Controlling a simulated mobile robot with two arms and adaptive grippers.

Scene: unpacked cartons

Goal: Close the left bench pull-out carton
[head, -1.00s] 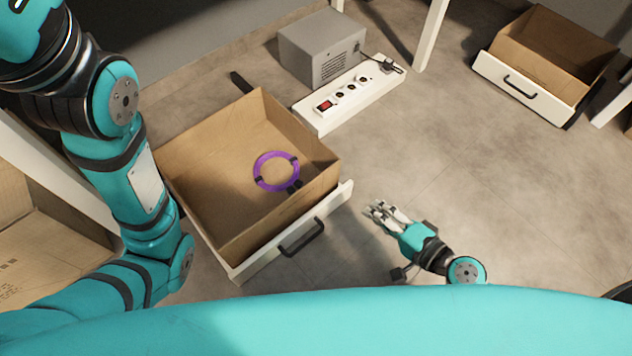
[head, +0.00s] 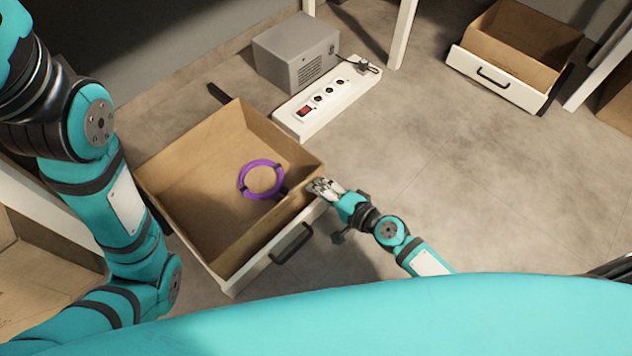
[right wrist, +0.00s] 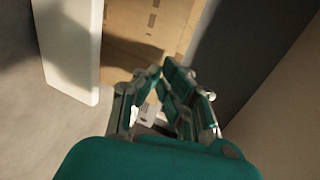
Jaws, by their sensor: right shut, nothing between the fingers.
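The pull-out carton (head: 179,150) stands open on the left in the head view, a brown cardboard tray with a white front panel (head: 250,270) and a dark handle (head: 291,244). A purple ring (head: 262,180) lies inside it. My right gripper (head: 317,186) is shut and empty at the right end of the front panel, by the carton's corner. I cannot tell whether it touches. Its fingers (right wrist: 160,75) also show in the right wrist view. My left arm comes in from the left, but its gripper is out of view.
A white power strip (head: 330,100) and a grey metal box (head: 296,52) lie behind the carton. Another open carton with a white front (head: 495,80) stands at the far right, near white bench legs (head: 402,35). The floor between is clear.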

